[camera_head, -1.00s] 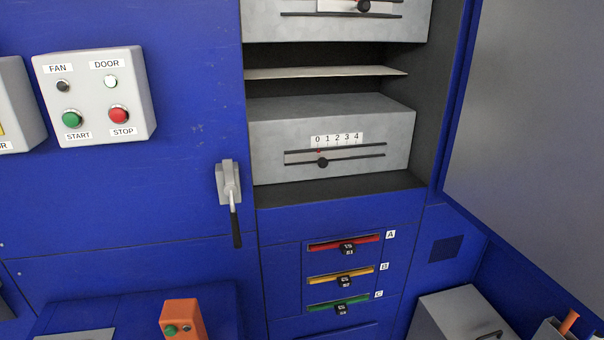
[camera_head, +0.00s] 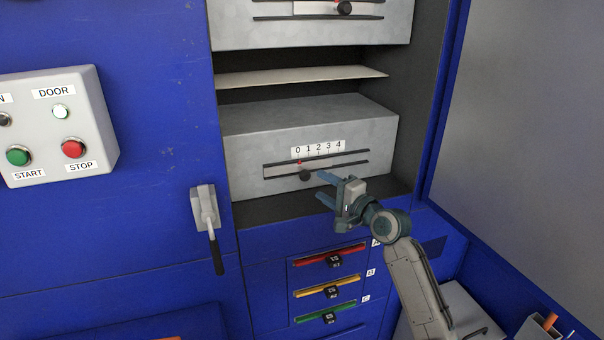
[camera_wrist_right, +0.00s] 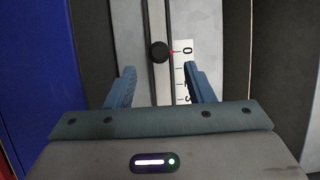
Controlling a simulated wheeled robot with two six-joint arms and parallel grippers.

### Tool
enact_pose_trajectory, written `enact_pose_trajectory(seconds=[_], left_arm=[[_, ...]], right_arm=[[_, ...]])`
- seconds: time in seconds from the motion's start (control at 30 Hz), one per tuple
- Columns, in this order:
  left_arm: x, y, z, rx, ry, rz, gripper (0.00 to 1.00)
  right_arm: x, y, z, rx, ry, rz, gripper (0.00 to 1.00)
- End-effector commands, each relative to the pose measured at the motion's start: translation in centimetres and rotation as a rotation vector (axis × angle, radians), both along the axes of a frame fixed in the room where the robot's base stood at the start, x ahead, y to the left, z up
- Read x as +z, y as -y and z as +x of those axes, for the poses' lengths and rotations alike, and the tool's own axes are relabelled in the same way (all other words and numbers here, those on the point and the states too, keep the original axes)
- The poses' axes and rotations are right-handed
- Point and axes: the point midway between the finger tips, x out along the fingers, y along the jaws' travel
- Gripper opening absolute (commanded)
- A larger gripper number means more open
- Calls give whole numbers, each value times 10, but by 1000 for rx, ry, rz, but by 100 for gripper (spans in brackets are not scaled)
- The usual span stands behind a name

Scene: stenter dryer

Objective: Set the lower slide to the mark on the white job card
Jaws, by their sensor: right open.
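The lower slide is a black knob (camera_head: 304,175) with a red pointer in a slot on the lower grey box (camera_head: 240,150). Its pointer stands at about 0 on the white 0 to 4 scale (camera_head: 318,149). I see no white job card. My left gripper is not in view.
An upper box with another black knob (camera_head: 344,8) sits above a thin shelf (camera_head: 300,75). A lever handle (camera_head: 207,225) hangs at the left. Red, yellow and green slots (camera_head: 330,255) lie below. A grey open door panel (camera_head: 530,130) bounds the right.

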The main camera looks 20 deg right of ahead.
Motion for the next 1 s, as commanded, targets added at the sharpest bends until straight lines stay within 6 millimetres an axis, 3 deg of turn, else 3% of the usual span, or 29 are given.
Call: enact_pose_trajectory(seconds=[0.2, 0.4, 0.8, 1.0], left_arm=[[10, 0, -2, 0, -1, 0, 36], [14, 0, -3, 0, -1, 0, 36], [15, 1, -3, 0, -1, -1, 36], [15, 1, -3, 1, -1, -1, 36]], right_arm=[[3, -18, 41, -1, 0, 3, 48], [1, -29, 64, -1, -1, 0, 48], [-1, -32, 72, -2, 0, -2, 48], [-1, -32, 71, -2, 0, -2, 11]])
